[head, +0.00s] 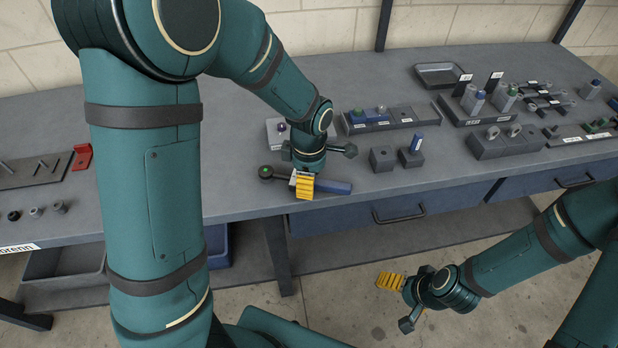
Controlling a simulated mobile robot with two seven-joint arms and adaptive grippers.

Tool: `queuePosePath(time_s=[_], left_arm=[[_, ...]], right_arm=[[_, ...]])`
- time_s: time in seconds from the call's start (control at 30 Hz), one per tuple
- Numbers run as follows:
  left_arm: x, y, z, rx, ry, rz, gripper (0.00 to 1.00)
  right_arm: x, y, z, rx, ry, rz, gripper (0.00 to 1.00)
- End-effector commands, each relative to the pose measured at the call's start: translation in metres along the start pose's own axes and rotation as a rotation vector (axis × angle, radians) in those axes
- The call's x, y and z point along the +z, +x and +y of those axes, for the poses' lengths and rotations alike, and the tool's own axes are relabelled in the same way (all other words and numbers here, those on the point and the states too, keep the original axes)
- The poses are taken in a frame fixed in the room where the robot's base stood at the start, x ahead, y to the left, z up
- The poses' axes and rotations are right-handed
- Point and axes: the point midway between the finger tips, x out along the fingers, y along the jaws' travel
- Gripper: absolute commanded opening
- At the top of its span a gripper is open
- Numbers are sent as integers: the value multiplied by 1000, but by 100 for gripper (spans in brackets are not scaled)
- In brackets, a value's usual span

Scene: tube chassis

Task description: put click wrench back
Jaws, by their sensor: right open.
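The click wrench lies on the front of the grey bench, with a dark round head (266,172) bearing a green dot and a blue handle (336,187) pointing right. My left gripper (305,187) points down over the middle of the wrench, its yellow finger pads in front of the shaft. The pads hide that part, and I cannot tell whether they grip it. My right gripper (389,282) is open and empty, low in front of the bench, over the floor.
Behind the wrench stand a tray with blue pieces (370,118) and two dark blocks (383,158). Holders and tools fill the bench's right side. A red bracket (82,157) and small sockets (35,212) lie at left. A drawer handle (400,214) juts from the front.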

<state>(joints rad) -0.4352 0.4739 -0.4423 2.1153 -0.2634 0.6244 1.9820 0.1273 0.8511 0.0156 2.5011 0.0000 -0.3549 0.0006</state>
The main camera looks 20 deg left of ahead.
Motion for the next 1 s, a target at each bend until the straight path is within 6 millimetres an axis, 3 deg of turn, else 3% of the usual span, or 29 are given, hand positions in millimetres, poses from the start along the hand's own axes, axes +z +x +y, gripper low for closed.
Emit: queuePosePath(time_s=[0.7,0.73,0.8,1.0], left_arm=[[0,12,0,0,0,0,13],[0,12,0,1,0,0,66],[0,12,0,1,0,0,90],[0,12,0,0,0,0,91]], right_arm=[[1,7,3,0,0,0,86],[1,7,3,0,0,0,86],[1,7,3,0,0,0,86],[1,7,3,0,0,0,86]])
